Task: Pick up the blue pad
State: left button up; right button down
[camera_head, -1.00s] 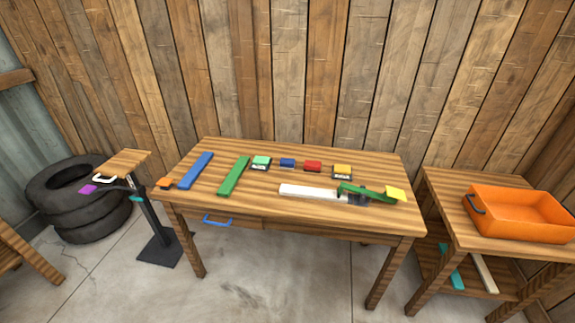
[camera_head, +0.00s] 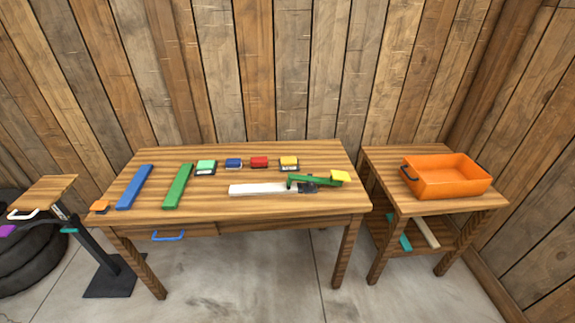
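A small blue pad (camera_head: 233,162) lies near the back of the wooden table (camera_head: 225,208), between a green-topped block (camera_head: 206,167) and a red block (camera_head: 259,162). A long blue bar (camera_head: 136,187) also lies on the table, at its left. Neither of my grippers shows in the head view. Nothing is touching the blue pad from above.
A green bar (camera_head: 178,187), a yellow-topped block (camera_head: 289,163) and a white-and-green piece (camera_head: 262,188) with a yellow end share the table. An orange bin (camera_head: 447,182) stands on a side table at right. A small stand (camera_head: 45,191) is at left.

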aim_at(231, 164)
jog(key=i+j+z, duration=0.45)
jog(key=j+z, duration=0.25)
jog(key=i+j+z, duration=0.15)
jog(key=j+z, duration=0.2)
jog(key=j, duration=0.1)
